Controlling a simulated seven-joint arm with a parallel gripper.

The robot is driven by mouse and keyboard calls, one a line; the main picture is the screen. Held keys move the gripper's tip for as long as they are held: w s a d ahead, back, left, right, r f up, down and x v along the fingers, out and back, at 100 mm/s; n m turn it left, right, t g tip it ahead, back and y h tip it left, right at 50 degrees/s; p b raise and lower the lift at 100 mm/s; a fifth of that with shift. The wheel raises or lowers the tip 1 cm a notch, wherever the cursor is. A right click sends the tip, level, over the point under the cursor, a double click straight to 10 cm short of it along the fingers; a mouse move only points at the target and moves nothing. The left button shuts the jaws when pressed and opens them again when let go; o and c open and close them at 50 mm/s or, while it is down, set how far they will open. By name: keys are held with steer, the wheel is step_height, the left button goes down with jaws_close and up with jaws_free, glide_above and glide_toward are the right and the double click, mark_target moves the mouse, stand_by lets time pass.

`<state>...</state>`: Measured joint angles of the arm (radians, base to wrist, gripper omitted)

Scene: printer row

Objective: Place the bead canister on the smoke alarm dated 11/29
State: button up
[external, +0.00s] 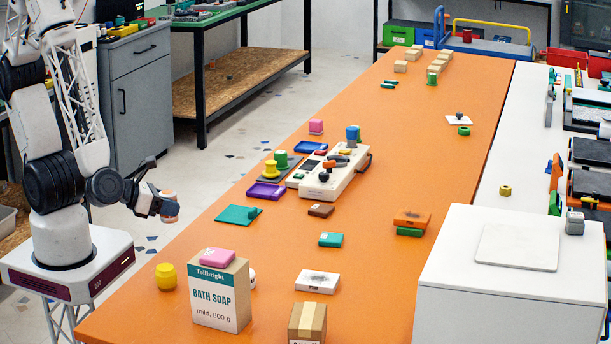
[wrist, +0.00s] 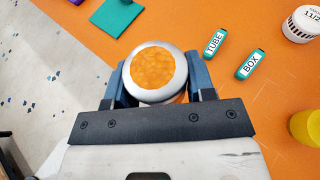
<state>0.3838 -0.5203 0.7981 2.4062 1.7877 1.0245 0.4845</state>
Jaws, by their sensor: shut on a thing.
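The bead canister (wrist: 157,72), with a silvery rim and orange beads under its round top, is between the blue fingers of my gripper (wrist: 158,88) in the wrist view. My gripper (external: 160,204) is shut on it. In the external view the canister (external: 170,208) is held in the air just off the table's left edge. A round white smoke alarm (wrist: 303,24) is at the wrist view's top right corner; its label begins "11/2" and the rest is cut off. In the external view a white edge (external: 252,279) shows behind the soap box; I cannot tell whether it is that alarm.
A yellow cylinder (external: 166,276) stands near the table's left edge. The tall bath soap box (external: 221,296) carries a pink block (external: 217,257). A teal plate (external: 239,215) lies farther back.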

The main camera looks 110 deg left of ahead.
steer(key=w+d+r+m+t+h, duration=0.1)
steer(key=w+d, duration=0.7)
steer(key=w, duration=0.1)
steer(key=shift+w+d+r+m+h, duration=0.15)
steer(key=shift+d+r+m+h, duration=0.15)
steer(key=shift+r+m+h, duration=0.1)
steer(key=w+d, duration=0.1)
steer(key=w, duration=0.4)
steer(key=w+f, duration=0.1)
steer(key=w, duration=0.4)
steer(key=w+d, duration=0.1)
steer(key=w, duration=0.4)
steer(key=shift+w+d+f, duration=0.3)
steer(key=shift+w, duration=0.1)
steer(key=shift+f, duration=1.75)
steer(key=shift+f, duration=0.1)
steer(key=o, duration=0.9)
steer(key=shift+o, duration=0.2)
